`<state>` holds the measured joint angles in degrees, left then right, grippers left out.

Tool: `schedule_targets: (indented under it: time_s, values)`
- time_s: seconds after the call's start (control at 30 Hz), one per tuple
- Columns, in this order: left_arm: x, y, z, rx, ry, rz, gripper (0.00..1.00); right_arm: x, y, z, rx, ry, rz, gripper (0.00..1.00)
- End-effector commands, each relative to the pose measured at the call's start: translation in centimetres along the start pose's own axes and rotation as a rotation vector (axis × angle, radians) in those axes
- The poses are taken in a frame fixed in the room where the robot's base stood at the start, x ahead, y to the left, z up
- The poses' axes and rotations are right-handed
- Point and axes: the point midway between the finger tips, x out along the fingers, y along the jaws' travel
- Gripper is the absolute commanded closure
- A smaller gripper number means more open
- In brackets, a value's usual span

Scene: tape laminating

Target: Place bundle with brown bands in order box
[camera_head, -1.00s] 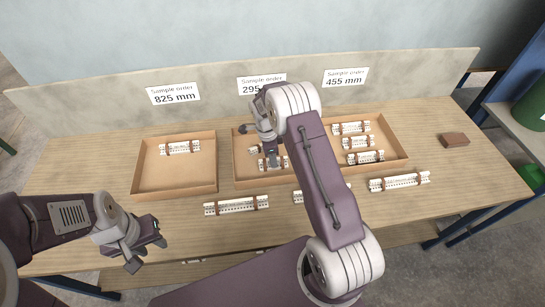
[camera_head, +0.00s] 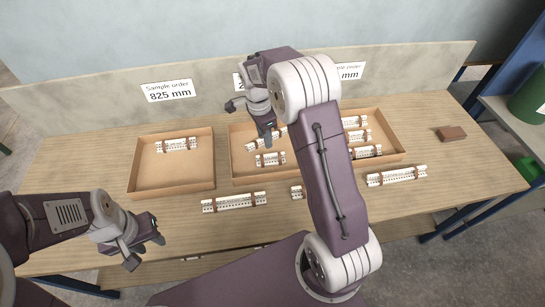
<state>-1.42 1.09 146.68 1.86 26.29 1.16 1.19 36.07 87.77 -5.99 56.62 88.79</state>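White bundles with brown bands lie in several places. In the middle order box (camera_head: 238,171), one bundle (camera_head: 270,159) lies flat near the front, and another (camera_head: 252,145) behind it is partly hidden. My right gripper (camera_head: 250,115) is open and empty above the back of this box, its fingers apart. On the table in front lie a long bundle (camera_head: 234,202), a bundle (camera_head: 297,191) mostly hidden by my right arm, and a bundle (camera_head: 397,176) at the right. My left gripper (camera_head: 144,248) appears open and empty over the front left of the table.
The left box (camera_head: 145,185) holds one bundle (camera_head: 178,145). The right box (camera_head: 392,144) holds several bundles, partly behind my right arm. A brown block (camera_head: 451,133) lies at the table's right. Labelled signs stand along the back panel; the left one reads 825 mm (camera_head: 168,91).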

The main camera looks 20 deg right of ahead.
Motion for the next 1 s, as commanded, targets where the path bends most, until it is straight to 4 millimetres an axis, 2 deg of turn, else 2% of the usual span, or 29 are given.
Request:
schedule_targets:
  time_s: [0.1, 0.2, 0.3, 0.4, 0.53, 1.0]
  values:
    - [0.0, 0.0, 0.0, 0.0, 0.0, 0.0, 0.63, -0.8, 5.7, 2.0, -0.48, -0.03, -0.05, 0.67]
    - [0.0, 0.0, 0.0, 0.0, 0.0, 0.0, 0.63, -0.6, 10.8, 3.5, -0.881, -0.032, -0.1, 0.67]
    - [0.0, 0.0, 0.0, 0.0, 0.0, 0.0, 0.63, -0.1, 15.1, 4.4, -1.194, -0.016, -0.139, 0.67]
    - [0.0, 0.0, 0.0, 0.0, 0.0, 0.0, 0.63, 0.3, 17.9, 4.9, -1.388, 0.001, -0.161, 0.67]
    - [0.0, 0.0, 0.0, 0.0, 0.0, 0.0, 0.63, 0.6, 19.2, 5.1, -1.481, 0.011, -0.17, 0.67]
    - [0.0, 0.0, 0.0, 0.0, 0.0, 0.0, 0.63, 0.6, 19.2, 5.1, -1.482, 0.009, -0.167, 0.67]
